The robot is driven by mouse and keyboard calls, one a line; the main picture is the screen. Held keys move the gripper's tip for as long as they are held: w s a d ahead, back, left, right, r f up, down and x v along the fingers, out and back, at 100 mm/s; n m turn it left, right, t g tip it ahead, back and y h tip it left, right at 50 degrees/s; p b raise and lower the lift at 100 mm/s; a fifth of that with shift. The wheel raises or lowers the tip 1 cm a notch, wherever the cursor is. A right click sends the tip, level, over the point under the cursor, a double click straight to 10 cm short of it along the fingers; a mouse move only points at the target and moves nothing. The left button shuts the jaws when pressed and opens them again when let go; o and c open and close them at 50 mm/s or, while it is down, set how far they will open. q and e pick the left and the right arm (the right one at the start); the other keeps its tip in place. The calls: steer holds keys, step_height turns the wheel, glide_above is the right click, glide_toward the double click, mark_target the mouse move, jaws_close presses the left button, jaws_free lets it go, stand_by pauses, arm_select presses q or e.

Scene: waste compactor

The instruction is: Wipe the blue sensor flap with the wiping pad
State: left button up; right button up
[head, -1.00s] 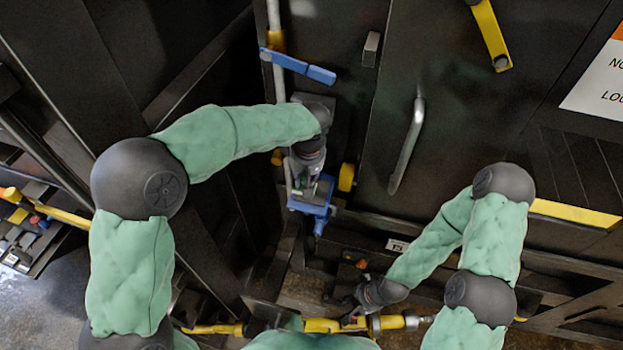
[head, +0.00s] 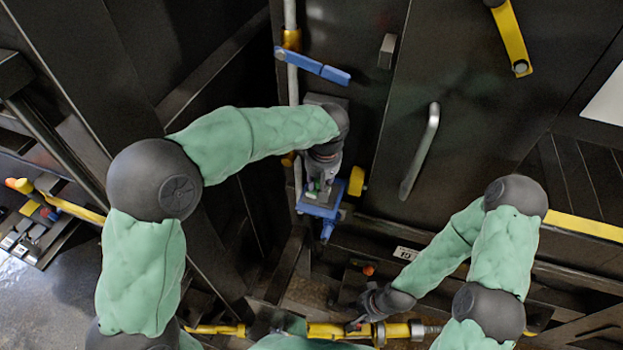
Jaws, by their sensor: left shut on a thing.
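The blue sensor flap (head: 328,210) is low on the dark machine front, below my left arm's wrist. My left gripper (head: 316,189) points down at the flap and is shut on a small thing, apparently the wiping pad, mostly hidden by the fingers. Only bits of green show at the fingertips, right over the flap's upper face. I cannot tell whether the pad touches the flap. My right gripper (head: 356,322) is low in the picture, close to a yellow bar (head: 327,331). Its fingers are too small and dark to tell if they are open.
A blue lever (head: 312,66) crosses a vertical pipe above my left forearm. A yellow knob (head: 356,181) sits just right of the flap. A grey door handle (head: 420,150) and a yellow latch (head: 511,37) are further right. Dark frame beams stand below the flap.

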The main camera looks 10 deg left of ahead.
arm_select(q)
steer(key=shift+s+d, duration=0.25)
steer(key=shift+d, duration=0.95)
steer(key=shift+s+d, duration=0.25)
steer(key=shift+d, duration=0.95)
steer(key=shift+r, duration=0.1)
step_height(320, 180, up, 6)
steer(key=p, duration=0.3)
steer(key=shift+r, duration=0.1)
steer(key=shift+r+p, duration=1)
steer(key=shift+r, duration=0.5)
